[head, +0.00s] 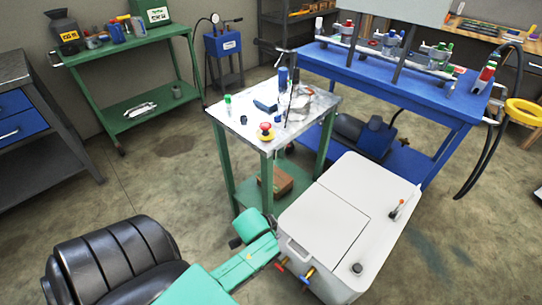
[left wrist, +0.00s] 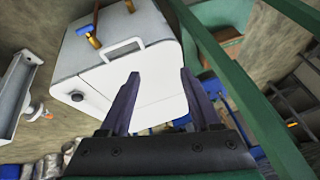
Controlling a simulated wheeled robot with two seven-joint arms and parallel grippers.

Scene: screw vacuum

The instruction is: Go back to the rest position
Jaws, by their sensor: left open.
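My left gripper (left wrist: 158,82) is open in the left wrist view, with two dark fingers apart and nothing between them. Beyond the fingers is the white box (left wrist: 90,45) with a front handle and blue and brass fittings. I cannot tell whether the fingers touch it. In the head view, my teal left arm reaches from the bottom toward the left side of the white box (head: 375,205); its fingers cannot be made out there. My right gripper is in neither view.
A green-legged table (head: 237,128) with small items and a red-and-yellow button (head: 266,131) stands just behind the box and arm. A blue workbench (head: 440,98) is at the right, a green cart (head: 128,50) at the back left. Floor at left (head: 165,175) is free.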

